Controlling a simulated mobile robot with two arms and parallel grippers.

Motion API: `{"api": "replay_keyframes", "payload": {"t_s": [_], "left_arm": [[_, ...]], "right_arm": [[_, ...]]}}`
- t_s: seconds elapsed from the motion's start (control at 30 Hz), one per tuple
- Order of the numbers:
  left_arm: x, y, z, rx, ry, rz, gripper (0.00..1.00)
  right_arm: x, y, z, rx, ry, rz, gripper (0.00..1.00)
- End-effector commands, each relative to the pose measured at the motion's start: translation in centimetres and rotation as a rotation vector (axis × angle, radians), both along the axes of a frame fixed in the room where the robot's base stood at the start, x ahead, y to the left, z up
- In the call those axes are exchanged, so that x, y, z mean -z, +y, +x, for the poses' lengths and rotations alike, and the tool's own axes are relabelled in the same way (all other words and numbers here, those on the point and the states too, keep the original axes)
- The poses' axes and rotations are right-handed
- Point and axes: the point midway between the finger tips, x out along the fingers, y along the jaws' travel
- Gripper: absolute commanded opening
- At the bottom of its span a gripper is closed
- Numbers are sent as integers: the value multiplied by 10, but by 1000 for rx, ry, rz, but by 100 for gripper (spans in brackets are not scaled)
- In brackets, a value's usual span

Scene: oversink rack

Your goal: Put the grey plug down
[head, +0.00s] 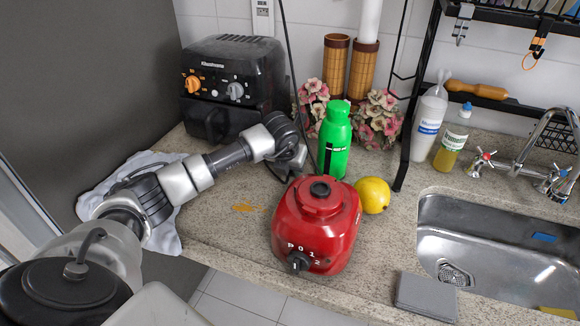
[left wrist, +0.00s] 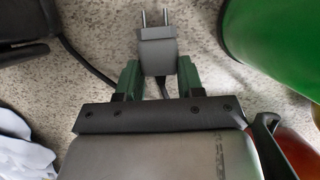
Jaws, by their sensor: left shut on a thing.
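The grey plug (left wrist: 158,52) shows in the left wrist view, its two metal prongs pointing away from my wrist. My left gripper (left wrist: 158,75) is shut on it, with one green finger on each side. A dark cord runs beside and below the plug. In the head view my left gripper (head: 296,160) is over the back of the speckled counter (head: 215,215), between the black air fryer and the green bottle. The plug cannot be made out there. I cannot tell whether it touches the counter. My right gripper is not in view.
The green bottle (head: 335,140) stands close to the right of my gripper. The red blender base (head: 316,225) and a lemon (head: 373,195) are nearer the front. The black air fryer (head: 235,85) stands behind left, and a white cloth (head: 165,235) lies left. The sink (head: 480,225) is right.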

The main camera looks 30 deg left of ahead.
Motion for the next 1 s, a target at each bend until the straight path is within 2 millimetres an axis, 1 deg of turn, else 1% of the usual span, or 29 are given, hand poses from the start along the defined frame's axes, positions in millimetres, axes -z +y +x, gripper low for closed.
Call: {"api": "replay_keyframes", "payload": {"t_s": [0.07, 0.17, 0.2, 0.37, 0.57, 0.67, 0.8, 0.83, 0.87, 1.0], "left_arm": [[4, 0, 0, 0, 0, 0, 11], [3, 0, 0, -1, 0, 0, 11], [3, 0, 0, 0, 0, 0, 39], [4, 0, 0, 0, 1, 1, 63], [4, 1, 0, -2, 2, 1, 63], [0, 1, 0, -2, 1, 1, 63], [-16, 1, 0, -1, 0, 1, 63], [-17, 0, -3, 0, -3, 2, 63], [-23, -1, -5, 1, -5, 2, 63], [-53, -3, -18, 1, -5, 3, 63]], "right_arm": [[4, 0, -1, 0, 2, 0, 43], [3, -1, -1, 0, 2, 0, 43], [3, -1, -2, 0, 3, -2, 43], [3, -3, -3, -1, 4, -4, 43], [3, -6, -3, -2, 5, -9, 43], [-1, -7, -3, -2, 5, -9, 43], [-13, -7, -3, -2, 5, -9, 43], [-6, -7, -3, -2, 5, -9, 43], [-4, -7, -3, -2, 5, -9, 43], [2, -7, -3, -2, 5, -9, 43]]}}
